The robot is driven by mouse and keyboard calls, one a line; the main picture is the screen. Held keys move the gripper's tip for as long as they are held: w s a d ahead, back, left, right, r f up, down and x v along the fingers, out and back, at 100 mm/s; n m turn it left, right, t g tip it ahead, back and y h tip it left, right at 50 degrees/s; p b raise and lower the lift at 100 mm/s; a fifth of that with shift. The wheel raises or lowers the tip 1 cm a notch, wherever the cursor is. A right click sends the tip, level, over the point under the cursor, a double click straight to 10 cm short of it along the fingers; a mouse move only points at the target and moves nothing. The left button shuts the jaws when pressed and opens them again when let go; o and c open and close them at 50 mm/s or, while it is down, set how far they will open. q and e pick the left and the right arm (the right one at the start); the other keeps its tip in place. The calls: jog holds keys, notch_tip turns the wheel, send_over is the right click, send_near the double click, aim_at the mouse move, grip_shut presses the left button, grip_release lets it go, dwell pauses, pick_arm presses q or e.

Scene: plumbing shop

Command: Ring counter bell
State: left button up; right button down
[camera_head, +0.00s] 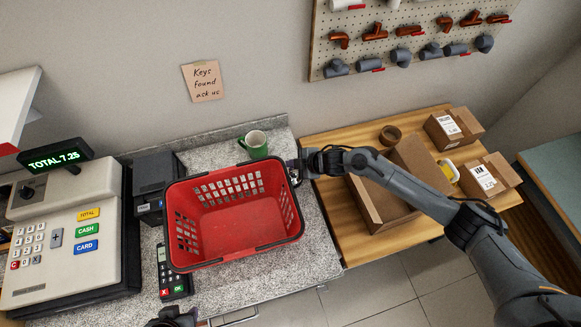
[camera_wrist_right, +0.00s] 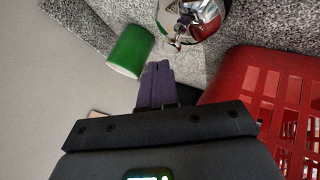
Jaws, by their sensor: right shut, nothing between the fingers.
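The counter bell (camera_wrist_right: 195,18) shows as a shiny chrome dome at the top of the right wrist view, partly cut off by the edge. It stands on the speckled counter, between the green mug and the red basket. In the head view I cannot make it out clearly. My right gripper (camera_head: 290,165) reaches in from the right at the basket's back right corner. Its fingers (camera_wrist_right: 157,82) are shut and empty, pointing toward the bell with a visible gap. A dark part of my left gripper (camera_head: 175,318) shows at the bottom edge; its fingers are unclear.
A red basket (camera_head: 235,218) fills the middle of the counter, close to my right gripper. A green mug (camera_head: 254,147) stands behind it. The card terminal (camera_head: 174,275) and cash register (camera_head: 65,235) are left. Cardboard boxes (camera_head: 455,128) stand on the wooden table at right.

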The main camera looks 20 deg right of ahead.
aim_at(293, 170)
jog(key=shift+f, duration=0.25)
jog(key=shift+f, duration=0.2)
jog(key=shift+f+b, duration=0.2)
jog(key=shift+b, duration=0.15)
dwell(0.6)
jog(key=shift+r, duration=0.1)
jog(key=shift+r+p, duration=0.55)
jog(key=shift+p, duration=0.1)
jog(key=shift+r, duration=0.15)
notch_tip(293, 170, up, 6)
jog(key=p, duration=0.5)
